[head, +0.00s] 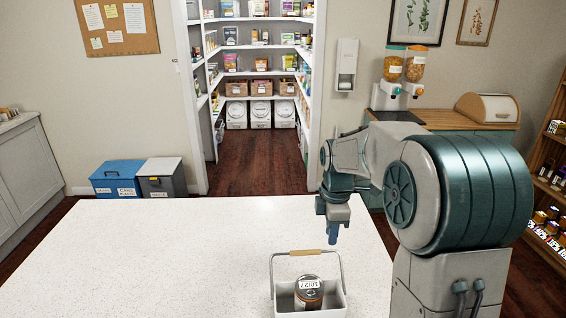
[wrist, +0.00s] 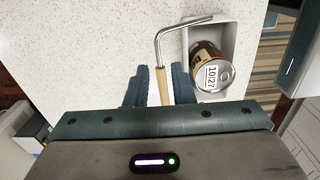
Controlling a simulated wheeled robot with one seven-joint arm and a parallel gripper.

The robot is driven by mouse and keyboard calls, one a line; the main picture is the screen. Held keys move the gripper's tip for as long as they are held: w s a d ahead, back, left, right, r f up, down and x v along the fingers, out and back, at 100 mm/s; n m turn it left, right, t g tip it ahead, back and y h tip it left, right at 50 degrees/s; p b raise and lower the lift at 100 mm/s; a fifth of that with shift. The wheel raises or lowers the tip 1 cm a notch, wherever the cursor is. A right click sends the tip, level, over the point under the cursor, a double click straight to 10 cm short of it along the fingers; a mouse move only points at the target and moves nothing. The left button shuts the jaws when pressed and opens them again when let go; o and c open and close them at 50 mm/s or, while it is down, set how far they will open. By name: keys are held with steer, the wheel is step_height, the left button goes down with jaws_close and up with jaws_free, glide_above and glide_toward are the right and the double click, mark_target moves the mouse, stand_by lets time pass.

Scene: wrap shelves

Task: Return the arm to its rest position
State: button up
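My gripper (head: 333,238) points down over the white table in the head view, just behind and to the right of the raised basket handle. In the wrist view its two blue fingers (wrist: 160,85) stand apart, with the handle's wooden grip (wrist: 162,87) seen between them. It looks open and not closed on the handle. The small white basket (head: 340,302) stands on the table at the front with its handle upright. A can (head: 309,291) labelled 10/27 sits inside it; the can (wrist: 209,66) shows its lid in the wrist view.
The white table (head: 170,245) is clear to the left. Stocked pantry shelves (head: 262,47) stand beyond the doorway. Blue and grey bins (head: 120,178) stand behind the table at left. A counter with cereal dispensers (head: 393,67) and a bread box (head: 487,108) is at right.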

steer(key=s+r+m+t, duration=0.2)
steer(key=s+m, duration=0.6)
steer(key=s, duration=0.3)
steer(key=s+r+m+t, duration=0.1)
steer(key=s+r+m, duration=0.1)
steer(key=s+m, duration=0.7)
steer(key=shift+s+m+t, duration=0.3)
steer(key=shift+s+t, duration=0.1)
steer(key=shift+s, duration=1.3)
stand_by(1.5)
